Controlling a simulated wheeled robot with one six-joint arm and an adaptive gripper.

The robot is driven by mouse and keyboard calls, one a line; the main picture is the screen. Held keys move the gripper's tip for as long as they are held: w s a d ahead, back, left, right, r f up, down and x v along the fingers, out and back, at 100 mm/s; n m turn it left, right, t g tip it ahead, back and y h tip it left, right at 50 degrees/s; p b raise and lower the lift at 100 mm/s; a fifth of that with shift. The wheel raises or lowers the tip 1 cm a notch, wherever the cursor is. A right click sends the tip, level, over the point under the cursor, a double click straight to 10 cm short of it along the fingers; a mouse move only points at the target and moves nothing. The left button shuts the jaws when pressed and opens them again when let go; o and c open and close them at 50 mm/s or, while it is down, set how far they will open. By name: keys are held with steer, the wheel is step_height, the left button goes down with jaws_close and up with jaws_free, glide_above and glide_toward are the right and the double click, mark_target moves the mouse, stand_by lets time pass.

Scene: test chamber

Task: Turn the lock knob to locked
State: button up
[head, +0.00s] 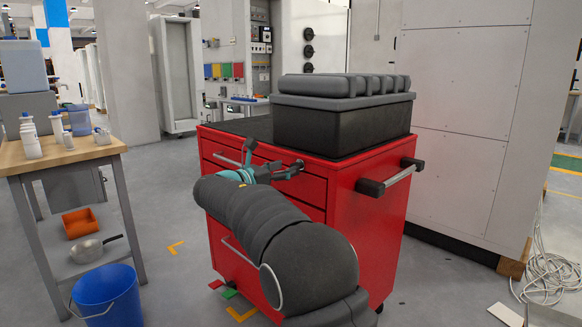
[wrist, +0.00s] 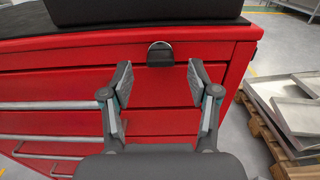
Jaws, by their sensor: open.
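The lock knob (wrist: 160,53) shows in the wrist view as a small dark block with a metallic rounded top. It sits high on the front of the red tool cabinet (wrist: 228,50), toward the right end. My gripper (wrist: 160,75) is open, with its two grey finger pads spread to either side and below the knob. Nothing is between the pads, and they appear apart from the knob. In the head view my gripper (head: 272,160) is at the upper front of the red cabinet (head: 352,210). The knob is hard to tell from the dark fingers there. Its locked or unlocked marking is not readable.
A black case (head: 340,128) stands on the cabinet top. Drawer handles (wrist: 50,105) project left of my gripper. A side handle (head: 400,173) projects at right. A wooden-topped table (head: 60,160) with bottles stands at left. Pallets with metal trays (wrist: 292,105) lie beyond the cabinet's right side.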

steer(key=shift+x, duration=1.4)
jaws_close()
steer(key=shift+s+d+f+m+b, duration=0.15)
steer(key=shift+m+b, duration=2.6)
steer(key=shift+m, duration=1.7)
steer(key=shift+f+m+b, duration=0.1)
steer(key=shift+m+b, duration=2.6)
steer(key=shift+m, duration=1.75)
steer(key=c, duration=1.1)
jaws_free()
steer(key=shift+c, duration=0.2)
